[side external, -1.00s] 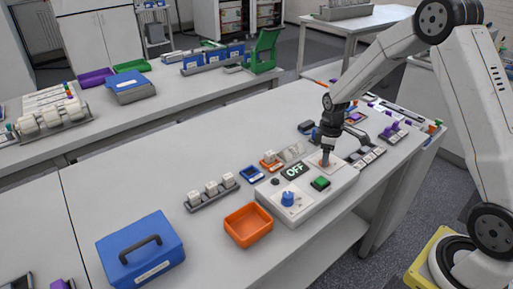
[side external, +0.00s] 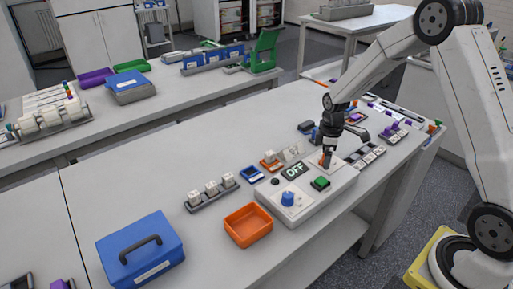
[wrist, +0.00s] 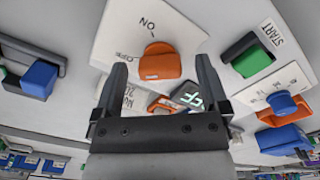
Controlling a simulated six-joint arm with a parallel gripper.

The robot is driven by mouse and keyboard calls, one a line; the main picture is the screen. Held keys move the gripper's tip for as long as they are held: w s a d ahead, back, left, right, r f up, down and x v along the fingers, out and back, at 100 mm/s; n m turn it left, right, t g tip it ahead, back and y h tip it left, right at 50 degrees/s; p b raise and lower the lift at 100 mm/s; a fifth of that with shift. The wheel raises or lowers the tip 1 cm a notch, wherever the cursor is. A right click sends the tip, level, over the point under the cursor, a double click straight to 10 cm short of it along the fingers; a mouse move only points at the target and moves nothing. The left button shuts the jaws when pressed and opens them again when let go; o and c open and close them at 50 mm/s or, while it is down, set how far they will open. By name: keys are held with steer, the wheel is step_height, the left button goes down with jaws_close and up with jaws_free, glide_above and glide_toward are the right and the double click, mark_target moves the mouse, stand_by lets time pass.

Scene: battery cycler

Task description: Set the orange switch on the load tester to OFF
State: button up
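The load tester (side external: 318,205) is a pale box on the bench, and its display (side external: 294,171) reads OFF. The orange switch (wrist: 160,62) sits on a white plate in the wrist view, with ON printed above it and another label, seemingly OFF, to its left. It also shows in the side view (side external: 323,161), partly hidden by my gripper (side external: 328,154). In the wrist view my gripper (wrist: 163,66) is open, with one finger on each side of the switch and gaps between. Nothing is held.
A green START button (wrist: 247,57) and a blue knob (side external: 288,198) are on the tester. An orange tray (side external: 248,225) and a blue case (side external: 140,250) stand to the left. Small parts crowd the bench behind and to the right of my gripper.

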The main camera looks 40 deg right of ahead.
steer(key=shift+r, duration=0.15)
steer(key=shift+r, duration=3.75)
steer(key=shift+a, duration=0.1)
steer(key=s+a+m+t, duration=0.2)
steer(key=s+a+m, duration=0.6)
steer(key=s+a, duration=0.5)
steer(key=shift+s+f+t, duration=0.15)
steer(key=shift+s+t, duration=0.15)
steer(key=shift+s, duration=0.55)
